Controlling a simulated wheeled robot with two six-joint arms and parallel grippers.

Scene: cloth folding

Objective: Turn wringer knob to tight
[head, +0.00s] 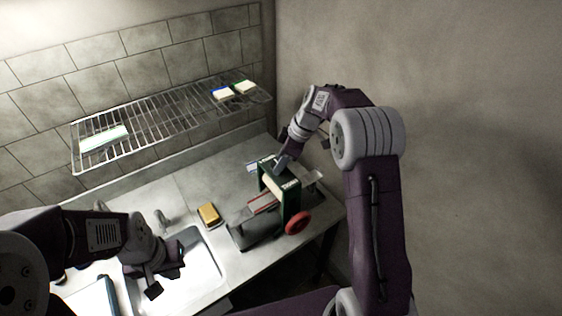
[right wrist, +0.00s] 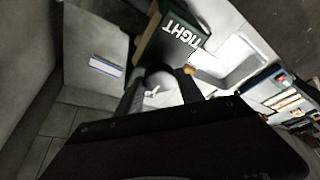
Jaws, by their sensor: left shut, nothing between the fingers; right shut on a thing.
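The wringer (head: 291,200) stands on the counter, with a green frame, a pale roller and a red wheel (head: 298,222) at its front. In the right wrist view its green top (right wrist: 172,38) carries the word TIGHT. My right gripper (head: 280,164) is at the top of the wringer. In the right wrist view its fingers are shut on a rounded pale grey knob (right wrist: 160,84) beside the green top. The knob's pointing direction cannot be made out. My left gripper (head: 167,276) is shut and empty above the sink, apart from the wringer.
The sink (head: 203,262) lies left of the wringer. A yellow sponge (head: 209,214) lies between them on the counter (head: 185,190). A wire rack (head: 165,118) on the tiled wall holds a pale cloth and two small blocks. A plain wall is close on the right.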

